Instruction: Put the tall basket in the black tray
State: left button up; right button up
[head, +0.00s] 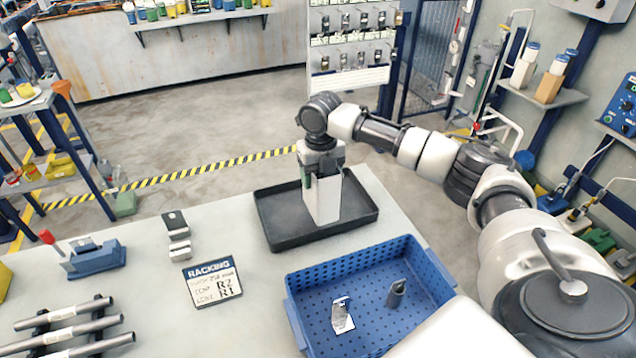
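The tall basket (324,203) is a narrow, upright, whitish box. It stands inside the black tray (318,241), a shallow rectangular tray on the table, with its lower end at or very near the tray floor. My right gripper (322,172) points down at the top of the basket, and its body covers the basket's upper end. A dark finger-like part shows along the basket's left side. The fingertips are too small and hidden to tell whether they grip it. My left gripper is not in view.
A blue perforated crate (298,318) holding small metal parts stands in front of the tray. A racking sign (213,283), metal clamps (176,232), a blue fixture (97,259) and rods (70,333) lie on the left.

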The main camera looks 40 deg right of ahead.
jog(key=shift+w+d+f, duration=0.2)
jog(key=shift+w+f, duration=0.1)
jog(key=shift+w, duration=0.25)
jog(key=shift+w+d+f, duration=0.2)
jog(key=shift+w+f, duration=0.05)
jog(key=shift+w, duration=0.3)
notch_tip(320, 180, down, 4)
jog(key=shift+r+p, duration=0.25)
jog(key=shift+p, duration=0.55)
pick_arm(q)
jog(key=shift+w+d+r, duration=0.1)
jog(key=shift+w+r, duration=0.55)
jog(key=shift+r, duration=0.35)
pick_arm(e)
jog(key=shift+f, duration=0.35)
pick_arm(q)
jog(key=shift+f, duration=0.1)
pick_arm(e)
jog(key=shift+f, duration=0.1)
jog(key=o, duration=1.4)
jog(key=shift+s, duration=0.1)
